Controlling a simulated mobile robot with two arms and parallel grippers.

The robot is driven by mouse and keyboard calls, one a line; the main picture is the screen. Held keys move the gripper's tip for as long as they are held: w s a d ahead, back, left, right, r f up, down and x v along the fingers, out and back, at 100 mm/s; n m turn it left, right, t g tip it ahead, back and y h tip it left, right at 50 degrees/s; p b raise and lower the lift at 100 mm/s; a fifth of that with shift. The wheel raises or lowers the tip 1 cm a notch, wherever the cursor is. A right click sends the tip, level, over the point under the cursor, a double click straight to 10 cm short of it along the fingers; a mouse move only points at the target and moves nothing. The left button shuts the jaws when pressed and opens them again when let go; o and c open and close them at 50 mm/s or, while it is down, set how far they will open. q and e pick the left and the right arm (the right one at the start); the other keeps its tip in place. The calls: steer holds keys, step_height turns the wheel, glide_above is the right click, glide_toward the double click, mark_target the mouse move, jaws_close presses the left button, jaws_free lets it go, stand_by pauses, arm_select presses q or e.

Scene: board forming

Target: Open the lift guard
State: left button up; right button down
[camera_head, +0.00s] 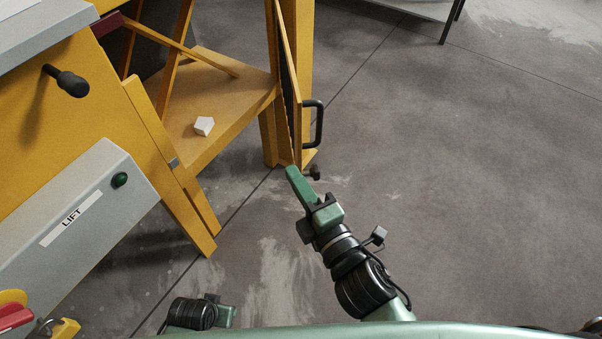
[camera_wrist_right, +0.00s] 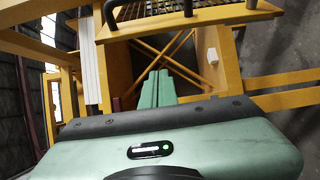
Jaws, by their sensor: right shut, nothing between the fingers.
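The lift guard (camera_head: 288,75) is a yellow-framed panel with a black handle (camera_head: 320,125), seen nearly edge-on in the head view beside a yellow post. The opening to its left is uncovered there. In the right wrist view the guard (camera_wrist_right: 200,19) crosses the top, with dark mesh in its frame. My right gripper (camera_head: 291,172) is shut and empty, just below the guard's lower end in the head view; contact cannot be told. Its green fingers show in the right wrist view (camera_wrist_right: 157,85). A green and black part of my left arm (camera_head: 222,316) shows at the bottom edge; its fingers are unclear.
A white block (camera_head: 204,126) lies on the yellow shelf (camera_head: 225,105) inside the machine. A grey panel marked LIFT (camera_head: 90,225) with a green button (camera_head: 120,180) stands at left. A black knob (camera_head: 70,82) sticks out above it.

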mark_target(298, 147)
steer(key=x, duration=0.9)
arm_select(q)
steer(key=shift+w+r, duration=0.1)
steer(key=shift+r, duration=0.2)
arm_select(e)
steer(key=shift+d+f, duration=0.1)
steer(key=shift+d, duration=2)
steer(key=shift+d, duration=0.1)
